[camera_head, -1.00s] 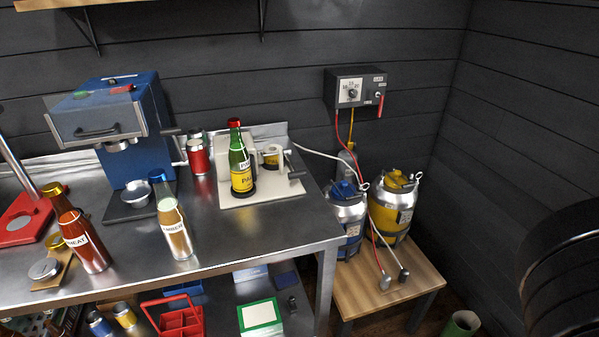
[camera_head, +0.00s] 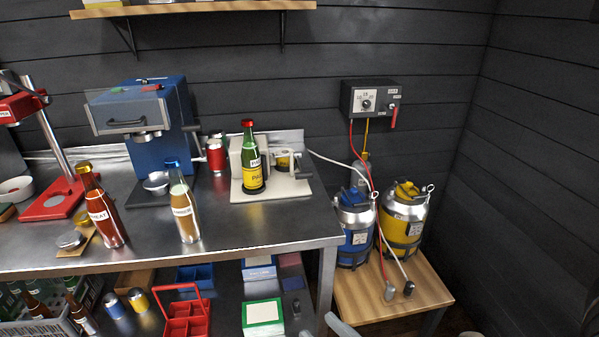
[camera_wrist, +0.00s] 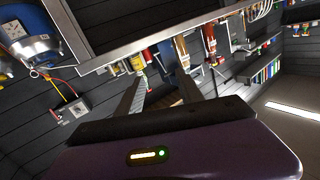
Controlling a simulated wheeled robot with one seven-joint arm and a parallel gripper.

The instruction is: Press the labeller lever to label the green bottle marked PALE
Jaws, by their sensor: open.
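The green bottle marked PALE (camera_head: 252,160), with a red cap and yellow label, stands upright on the labeller (camera_head: 290,190), a pale plate with a grey block at the back right of the bench. A label roll and the dark grey lever (camera_head: 299,164) sit just right of the bottle. In the wrist view my gripper (camera_wrist: 162,80) is open and empty, its two fingers apart and well away from the bench things. In the head view only a grey piece of my arm may show at the bottom edge.
Brown WHEAT bottle (camera_head: 103,212) and amber bottle (camera_head: 184,208) stand at the bench front. A blue machine (camera_head: 160,130) is left of the labeller. Blue and yellow kegs (camera_head: 404,220) stand on a low wooden table (camera_head: 390,300) at right. A shelf hangs above.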

